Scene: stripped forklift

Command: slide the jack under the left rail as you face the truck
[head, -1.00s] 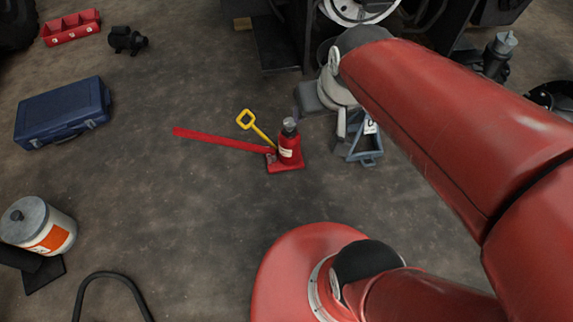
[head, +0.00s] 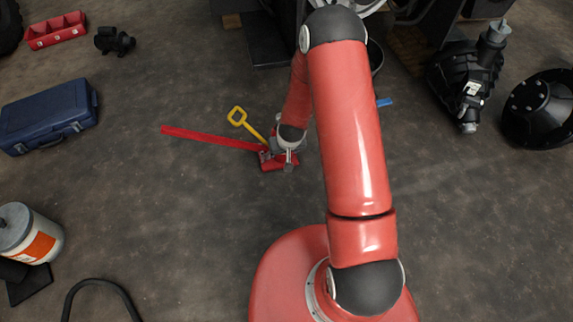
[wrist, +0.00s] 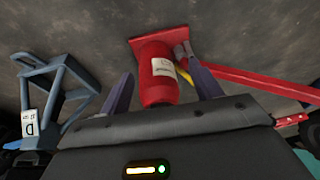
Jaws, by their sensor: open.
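The red bottle jack stands upright on the floor, with a long red bar and a yellow-handled part at its left in the head view. Its base (head: 276,164) shows there, but my gripper (head: 288,152) and wrist cover most of its body. In the wrist view the jack's red body (wrist: 155,72) is between the two fingers of my open gripper (wrist: 162,82). I cannot tell if either finger touches it. The truck's dark frame (head: 265,42) is at the top of the head view; my arm covers part of it, and I cannot make out the left rail.
A blue-grey stand tagged D (wrist: 55,85) is left of the jack in the wrist view, mostly hidden in the head view. Dark machine parts (head: 468,75) lie at right, a blue case (head: 50,115) at left.

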